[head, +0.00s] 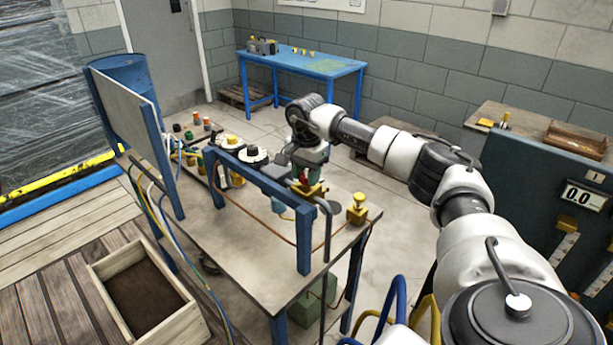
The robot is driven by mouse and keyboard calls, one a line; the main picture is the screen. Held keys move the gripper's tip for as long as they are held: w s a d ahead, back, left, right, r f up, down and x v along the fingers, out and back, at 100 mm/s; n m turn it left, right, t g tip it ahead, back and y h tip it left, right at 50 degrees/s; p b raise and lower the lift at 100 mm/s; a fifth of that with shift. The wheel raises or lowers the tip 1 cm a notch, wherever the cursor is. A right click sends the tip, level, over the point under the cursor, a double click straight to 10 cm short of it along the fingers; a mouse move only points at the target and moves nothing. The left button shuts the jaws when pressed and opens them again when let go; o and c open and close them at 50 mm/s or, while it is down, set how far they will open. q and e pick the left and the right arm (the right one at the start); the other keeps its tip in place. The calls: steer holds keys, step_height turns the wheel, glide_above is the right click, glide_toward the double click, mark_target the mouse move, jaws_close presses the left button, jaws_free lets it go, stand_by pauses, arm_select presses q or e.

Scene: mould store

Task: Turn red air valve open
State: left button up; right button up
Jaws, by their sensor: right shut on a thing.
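The red air valve (304,176) shows as a small patch of red at the blue frame (262,187) on the workbench. My right gripper (307,168) reaches down over it from above and is shut on it. The gripper's body hides most of the valve, so how far its handle is turned cannot be told. Yellow fittings (312,190) show just below the fingers. My left gripper is not in view.
The workbench (250,262) also carries black-and-white knobs (253,155), a yellow fitting (357,208) and several small coloured caps. An upright panel (122,115) stands along its left side. A wooden box (143,290) is at lower left. A blue table (310,66) stands behind.

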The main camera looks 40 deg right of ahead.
steer(key=n, duration=0.3)
steer(key=shift+r+n+b, duration=0.1)
steer(key=shift+n+b, duration=0.2)
steer(key=shift+n, duration=2.1)
steer(key=o, duration=0.9)
